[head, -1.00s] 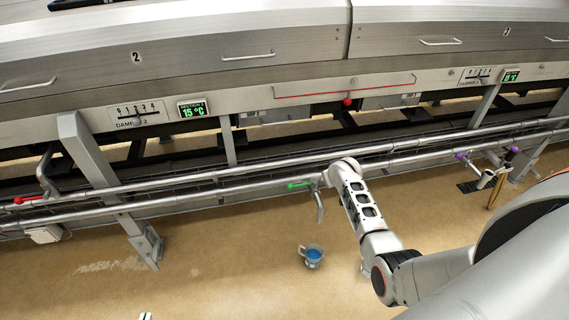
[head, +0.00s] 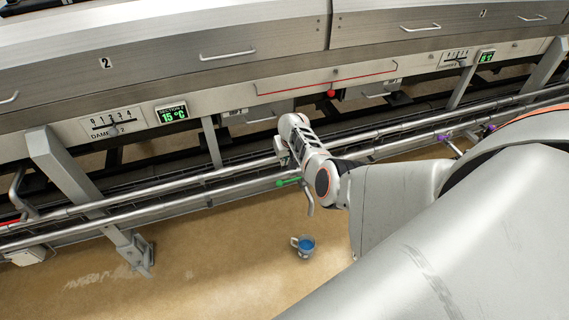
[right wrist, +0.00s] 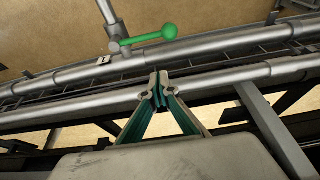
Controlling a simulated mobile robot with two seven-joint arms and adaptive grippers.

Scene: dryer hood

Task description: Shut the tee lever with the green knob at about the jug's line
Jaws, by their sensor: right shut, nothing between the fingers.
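The green-knobbed tee lever (head: 288,182) sits on the lower pipe, its knob pointing left in the head view. In the right wrist view the green lever (right wrist: 152,36) lies beyond the fingertips, with its knob to the right, roughly along the pipe. My right gripper (right wrist: 158,78) is shut and empty, apart from the lever. In the head view my right wrist hides the fingers. The jug (head: 304,247), a clear cup with blue contents, stands on the floor below the tee's spout (head: 308,198). My left gripper is not in view.
Two long steel pipes (head: 170,188) run across in front of the dryer hood. A red lever (head: 10,222) is at far left and purple knobs (head: 442,137) are at right. A red-knobbed rod (head: 331,93) hangs above. The floor (head: 210,265) around the jug is clear.

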